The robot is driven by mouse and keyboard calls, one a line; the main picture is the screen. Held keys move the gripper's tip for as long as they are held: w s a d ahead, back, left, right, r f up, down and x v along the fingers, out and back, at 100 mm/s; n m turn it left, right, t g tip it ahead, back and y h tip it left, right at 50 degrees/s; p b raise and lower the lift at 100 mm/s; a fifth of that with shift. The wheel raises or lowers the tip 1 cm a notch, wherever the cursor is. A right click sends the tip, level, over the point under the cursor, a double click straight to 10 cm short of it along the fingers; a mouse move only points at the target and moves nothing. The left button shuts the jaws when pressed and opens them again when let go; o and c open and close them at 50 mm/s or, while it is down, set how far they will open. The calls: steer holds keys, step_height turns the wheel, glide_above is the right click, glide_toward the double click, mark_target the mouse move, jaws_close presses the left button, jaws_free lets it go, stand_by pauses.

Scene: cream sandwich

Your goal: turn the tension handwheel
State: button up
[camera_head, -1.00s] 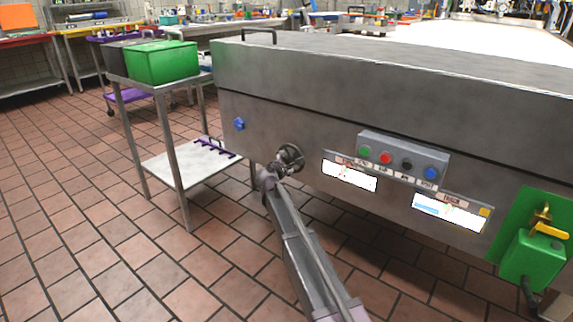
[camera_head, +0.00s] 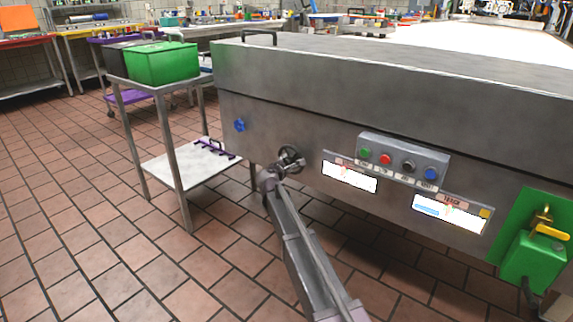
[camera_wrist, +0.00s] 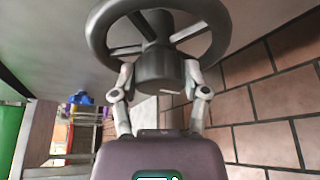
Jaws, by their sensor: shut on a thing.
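The tension handwheel (camera_head: 291,158) is a dark grey spoked wheel on the lower front of the steel machine. In the wrist view the round rim of the handwheel (camera_wrist: 97,36) fills the top, with spokes running to a thick cylindrical hub in its middle. My gripper (camera_head: 278,172) is at the wheel's lower left in the head view. In the wrist view the two fingers of my gripper (camera_wrist: 160,72) stand one on each side of the hub and are shut on it. The fingertips' contact is partly hidden by the hub.
A panel of coloured buttons (camera_head: 404,160) and two white labels sit right of the wheel. A blue star knob (camera_head: 239,125) is to the left. A green box (camera_head: 533,257) with a yellow lever is far right. A steel cart (camera_head: 179,170) stands left; tiled floor is open in front.

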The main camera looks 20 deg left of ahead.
steer(key=m+b, duration=0.1)
steer(key=m, duration=0.1)
steer(key=m+t+b, duration=0.1)
steer(key=b, duration=0.1)
steer(key=shift+f+m+t+y, duration=0.2)
steer(key=shift+m+t+y, duration=0.1)
steer(key=shift+m+y, duration=0.1)
steer(key=shift+w+r+m+t+b, duration=0.1)
steer(key=shift+m+t+b, duration=0.85)
steer(key=shift+m, duration=0.85)
steer(key=o, duration=1.1)
steer(key=shift+o, duration=0.2)
steer(key=shift+r+n+g+p, duration=0.15)
steer(key=shift+n+g+p, duration=0.4)
steer(key=shift+n, duration=0.25)
